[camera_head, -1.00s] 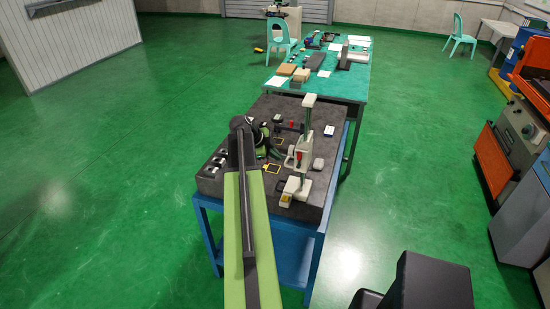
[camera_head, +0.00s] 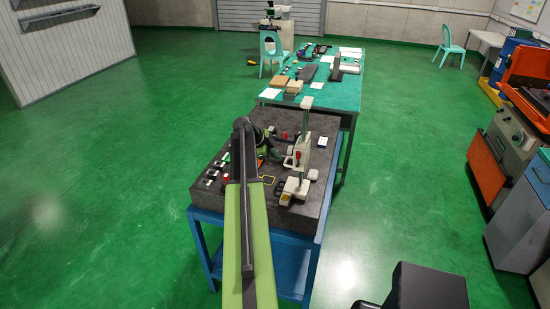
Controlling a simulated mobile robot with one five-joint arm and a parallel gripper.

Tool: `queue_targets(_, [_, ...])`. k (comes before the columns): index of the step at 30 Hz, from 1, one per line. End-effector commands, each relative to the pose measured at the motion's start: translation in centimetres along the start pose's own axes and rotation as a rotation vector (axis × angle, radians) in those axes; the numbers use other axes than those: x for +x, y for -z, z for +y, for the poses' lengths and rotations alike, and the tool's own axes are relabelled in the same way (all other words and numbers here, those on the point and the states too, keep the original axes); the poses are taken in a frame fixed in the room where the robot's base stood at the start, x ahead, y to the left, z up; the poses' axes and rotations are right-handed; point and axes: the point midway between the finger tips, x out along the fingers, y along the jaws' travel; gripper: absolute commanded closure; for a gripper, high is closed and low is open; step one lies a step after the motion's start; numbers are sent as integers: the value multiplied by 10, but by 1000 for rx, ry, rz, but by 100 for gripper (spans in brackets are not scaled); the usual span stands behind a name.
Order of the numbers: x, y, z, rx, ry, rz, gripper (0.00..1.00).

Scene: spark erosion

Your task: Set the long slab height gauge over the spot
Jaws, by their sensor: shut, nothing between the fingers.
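A tall height gauge (camera_head: 305,135) with a pale column and white base stands upright on the dark granite slab (camera_head: 233,205), right of its middle. I cannot tell which marking is the spot. My gripper (camera_head: 277,155) is small and partly hidden behind my arm's dark joint. It is low over the slab, left of the gauge column, shut and empty. I cannot tell whether it touches anything.
Small white and black pieces (camera_head: 213,172) lie along the slab's left edge. The slab rests on a blue stand (camera_head: 283,262). Behind it is a teal-topped table (camera_head: 345,96) with several items. Green floor is open on both sides; orange machinery (camera_head: 490,155) stands at right.

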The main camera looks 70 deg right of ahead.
Motion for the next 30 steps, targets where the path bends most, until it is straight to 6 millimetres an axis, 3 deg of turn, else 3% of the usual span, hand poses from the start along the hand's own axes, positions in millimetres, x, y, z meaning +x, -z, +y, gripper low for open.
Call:
queue_targets(2, [-4, 0, 5, -1, 6, 1, 100])
queue_targets(8, [-26, 0, 43, -4, 4, -1, 100])
queue_targets(9, [-45, 4, 33, -3, 4, -1, 100])
queue_targets(12, [-71, 4, 32, -3, 2, -1, 100])
queue_targets(18, [-108, 3, 33, -2, 1, -1, 100])
queue_targets(23, [-121, 1, 35, 0, 0, 0, 100])
queue_targets(30, [-122, -2, 36, -1, 0, 0, 100])
